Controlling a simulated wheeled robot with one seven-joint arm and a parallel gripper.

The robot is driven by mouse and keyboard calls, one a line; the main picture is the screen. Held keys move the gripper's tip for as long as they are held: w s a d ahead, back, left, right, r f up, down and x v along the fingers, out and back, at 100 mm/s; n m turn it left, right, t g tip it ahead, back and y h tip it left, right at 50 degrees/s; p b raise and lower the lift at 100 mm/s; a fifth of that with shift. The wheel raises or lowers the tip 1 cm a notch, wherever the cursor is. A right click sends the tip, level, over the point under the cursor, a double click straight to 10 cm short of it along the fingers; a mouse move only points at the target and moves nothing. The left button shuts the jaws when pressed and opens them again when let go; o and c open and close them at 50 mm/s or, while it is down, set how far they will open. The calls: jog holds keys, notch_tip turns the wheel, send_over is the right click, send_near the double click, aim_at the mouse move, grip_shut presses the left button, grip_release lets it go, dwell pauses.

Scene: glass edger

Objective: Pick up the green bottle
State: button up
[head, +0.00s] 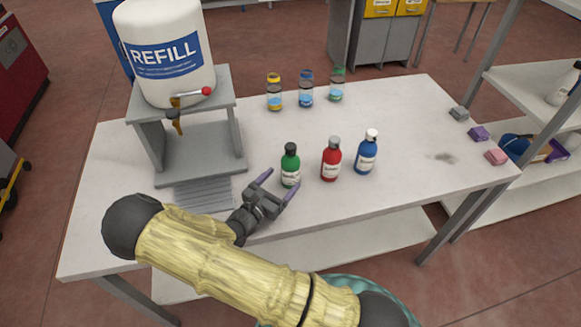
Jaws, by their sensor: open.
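The green bottle (290,168) stands upright on the white table (410,200), with a dark cap and a pale label. My gripper (279,186) is open, its two purple-tipped fingers pointing toward the green bottle from the near side. The fingertips reach close to the bottle's lower part, one to its left and one at its right. I cannot tell whether either finger touches it. The red bottle (331,160) stands just right of the green one, and the blue bottle (366,152) with a white cap stands further right.
A white refill tank (165,85) with a red-knobbed tap sits on a grey stand (205,145) at the left. Several small jars, such as the yellow-capped jar (274,92), stand at the back. Small blocks (478,133) lie near the right edge beside a shelf.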

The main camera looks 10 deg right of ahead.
aim_at(294, 165)
jog(key=shift+x, duration=1.25)
jog(key=shift+p+x, duration=1.25)
jog(key=shift+x, duration=1.4)
jog(key=shift+w+a+f, duration=0.1)
jog(key=shift+w+a, duration=0.05)
jog(key=c, duration=1.3)
